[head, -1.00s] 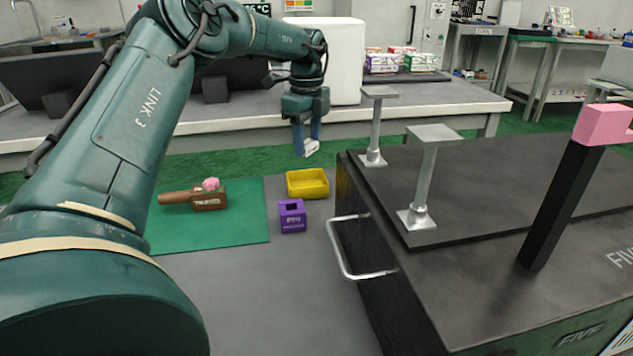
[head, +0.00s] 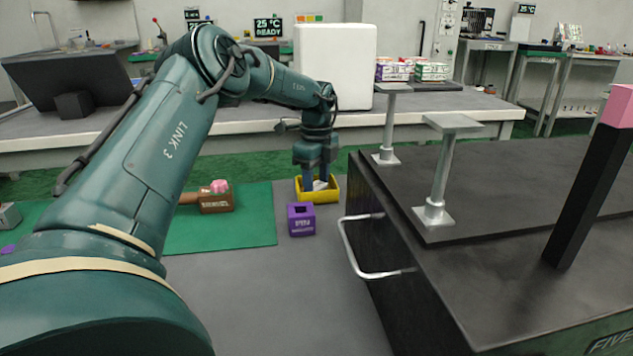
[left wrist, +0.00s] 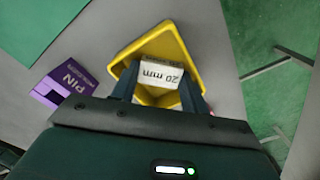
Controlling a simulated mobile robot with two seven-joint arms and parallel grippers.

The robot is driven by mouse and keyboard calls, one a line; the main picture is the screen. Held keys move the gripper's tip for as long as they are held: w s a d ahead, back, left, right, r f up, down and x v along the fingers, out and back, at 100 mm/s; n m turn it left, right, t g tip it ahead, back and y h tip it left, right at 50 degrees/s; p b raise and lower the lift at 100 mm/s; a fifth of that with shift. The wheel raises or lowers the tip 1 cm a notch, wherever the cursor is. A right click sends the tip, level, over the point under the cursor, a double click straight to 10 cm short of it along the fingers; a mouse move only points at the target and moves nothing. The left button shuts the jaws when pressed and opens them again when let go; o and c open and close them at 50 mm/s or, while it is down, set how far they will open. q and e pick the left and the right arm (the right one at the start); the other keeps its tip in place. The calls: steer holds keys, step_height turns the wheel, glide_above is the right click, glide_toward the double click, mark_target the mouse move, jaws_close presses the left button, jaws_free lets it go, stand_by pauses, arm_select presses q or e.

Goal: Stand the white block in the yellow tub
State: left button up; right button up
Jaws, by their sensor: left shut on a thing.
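The white block (left wrist: 160,74), marked "20 mm", is between the fingers of my left gripper (head: 319,182). The left gripper is shut on it. In the head view the block (head: 320,185) shows small and partly covered, low between the fingers, inside the outline of the yellow tub (head: 326,195). In the left wrist view the block lies over the opening of the yellow tub (left wrist: 186,46), whose walls show around it. I cannot tell whether the block touches the tub's floor. My right gripper is not in view.
A purple box (head: 301,220) with a square opening stands just in front of the tub. A brown block with a handle and a pink piece (head: 216,199) lies on the green mat (head: 250,228). A dark cart (head: 470,265) with a metal handle stands to the right.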

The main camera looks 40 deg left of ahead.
mark_target(316, 186)
arm_select(q)
steer(key=o, duration=0.7)
steer(key=shift+f, duration=0.1)
steer(key=shift+r+p, duration=0.3)
steer(key=shift+r, duration=0.25)
step_height(316, 186, up, 11)
steer(key=p, duration=0.3)
steer(key=shift+r+p, duration=0.15)
steer(key=shift+p, duration=0.25)
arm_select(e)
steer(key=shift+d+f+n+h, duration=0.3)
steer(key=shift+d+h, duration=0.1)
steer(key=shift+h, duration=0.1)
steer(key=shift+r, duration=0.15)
